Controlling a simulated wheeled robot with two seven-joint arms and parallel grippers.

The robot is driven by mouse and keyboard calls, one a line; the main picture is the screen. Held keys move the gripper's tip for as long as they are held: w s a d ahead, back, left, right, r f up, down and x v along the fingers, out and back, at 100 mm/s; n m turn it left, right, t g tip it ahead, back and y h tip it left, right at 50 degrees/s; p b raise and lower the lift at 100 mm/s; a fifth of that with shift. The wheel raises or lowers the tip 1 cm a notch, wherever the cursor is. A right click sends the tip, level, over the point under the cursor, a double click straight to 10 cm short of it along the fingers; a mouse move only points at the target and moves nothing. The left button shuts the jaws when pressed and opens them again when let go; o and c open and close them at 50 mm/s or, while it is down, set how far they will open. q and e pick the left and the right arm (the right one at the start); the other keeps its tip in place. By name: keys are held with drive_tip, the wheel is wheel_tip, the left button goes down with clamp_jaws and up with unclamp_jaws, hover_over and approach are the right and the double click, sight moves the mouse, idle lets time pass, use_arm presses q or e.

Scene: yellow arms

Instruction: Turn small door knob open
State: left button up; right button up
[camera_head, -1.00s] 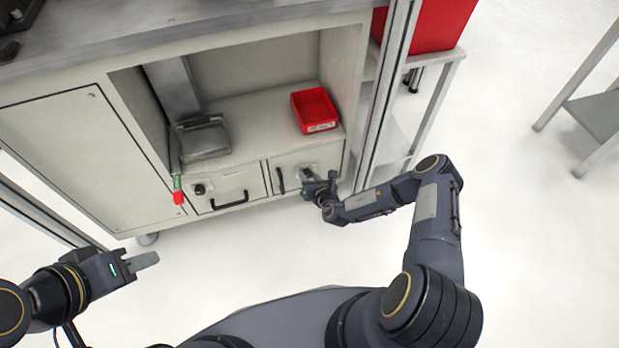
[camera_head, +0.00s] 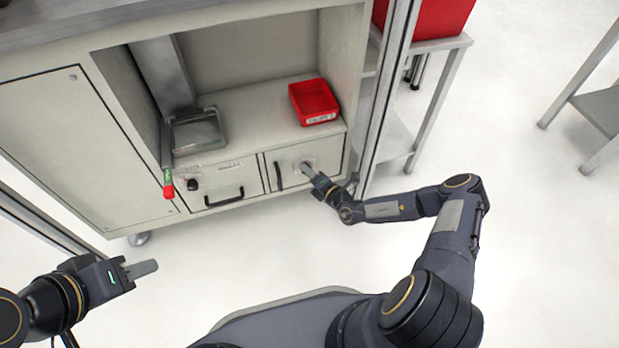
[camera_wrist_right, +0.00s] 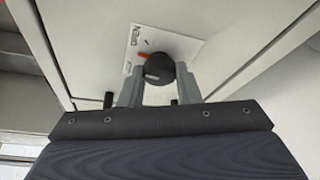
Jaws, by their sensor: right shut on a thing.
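The small black round door knob (camera_wrist_right: 158,68) sits on a white label plate (camera_wrist_right: 124,48) with an orange mark, in the right wrist view. My right gripper (camera_wrist_right: 160,82) has one finger on each side of the knob and is shut on it. In the head view this gripper (camera_head: 307,168) reaches the small right-hand door (camera_head: 330,146), which looks shut; its fingers mostly hide the knob there. A black vertical handle (camera_head: 278,176) is on the door's left side. My left gripper (camera_head: 146,268) is at lower left, away from the cabinet; its finger gap cannot be made out.
A drawer front (camera_head: 236,178) with a black knob (camera_head: 192,184) and handle is left of the door. A red bin (camera_head: 314,103) and a grey metal item (camera_head: 196,134) stand on the shelf above. A metal post (camera_head: 384,100) rises at the right. The floor in front is clear.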

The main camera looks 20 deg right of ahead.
drive_tip(key=shift+f+m+t+y+b, duration=0.15)
drive_tip(key=shift+m+t+y+b, duration=0.35)
drive_tip(key=shift+m+b, duration=1)
drive_tip(key=shift+f+m+t+y+b, duration=0.15)
drive_tip(key=shift+m+t+b, duration=0.75)
drive_tip(key=shift+m, duration=1)
drive_tip(key=shift+r, duration=0.1)
drive_tip(key=o, duration=1)
drive_tip(key=p+v, duration=0.2)
drive_tip(key=v, duration=0.5)
drive_tip(key=shift+s+d, duration=0.2)
drive_tip(key=shift+s, duration=0.15)
